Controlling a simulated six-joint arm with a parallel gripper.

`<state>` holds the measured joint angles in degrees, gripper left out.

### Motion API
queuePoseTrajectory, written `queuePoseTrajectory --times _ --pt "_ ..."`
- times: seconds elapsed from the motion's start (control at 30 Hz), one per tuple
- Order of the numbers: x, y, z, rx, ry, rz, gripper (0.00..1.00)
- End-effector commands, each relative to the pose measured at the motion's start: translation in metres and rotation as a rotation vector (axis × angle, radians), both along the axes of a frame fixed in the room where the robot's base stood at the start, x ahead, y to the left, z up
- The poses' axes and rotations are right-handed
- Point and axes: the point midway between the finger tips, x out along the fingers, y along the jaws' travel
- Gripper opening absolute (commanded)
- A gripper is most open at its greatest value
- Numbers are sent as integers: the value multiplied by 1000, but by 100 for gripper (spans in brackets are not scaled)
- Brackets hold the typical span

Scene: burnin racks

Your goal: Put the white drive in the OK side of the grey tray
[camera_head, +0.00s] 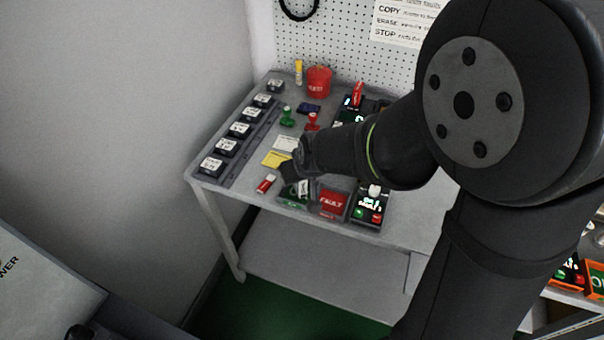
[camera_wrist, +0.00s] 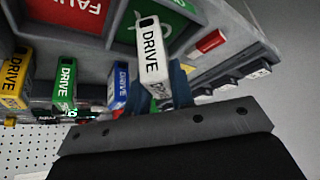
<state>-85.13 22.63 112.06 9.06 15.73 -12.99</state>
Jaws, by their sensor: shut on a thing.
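The white drive (camera_wrist: 150,50), marked DRIVE, stands up between the fingers of my gripper (camera_wrist: 158,92) in the wrist view. My gripper is shut on it. In the head view my gripper (camera_head: 298,174) is over the back of the grey tray (camera_head: 315,208), and a small white patch of the drive (camera_head: 303,187) shows there. The tray has a green OK side (camera_head: 292,197) at left and a red FAULT side (camera_head: 333,202) at right. In the wrist view the drive overlaps the green side (camera_wrist: 178,22); I cannot tell its height above the floor.
Yellow (camera_wrist: 15,78), green (camera_wrist: 64,82) and blue (camera_wrist: 119,84) drives show beside the gripper in the wrist view. A red and white item (camera_head: 265,184) lies left of the tray. A lit device (camera_head: 369,206) stands right of it. A row of black units (camera_head: 226,148) lines the left edge.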

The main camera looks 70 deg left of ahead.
Motion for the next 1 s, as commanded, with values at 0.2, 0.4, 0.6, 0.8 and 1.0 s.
queuePoseTrajectory --times 0.2,0.4,0.6,0.8,1.0 --pt "0 0 -9 1 0 -1 0" --pt "0 0 -10 0 0 -1 0" --pt "0 0 -12 0 0 -1 43" --pt "0 0 -12 0 0 -1 43" --pt "0 -1 -6 1 0 0 43"
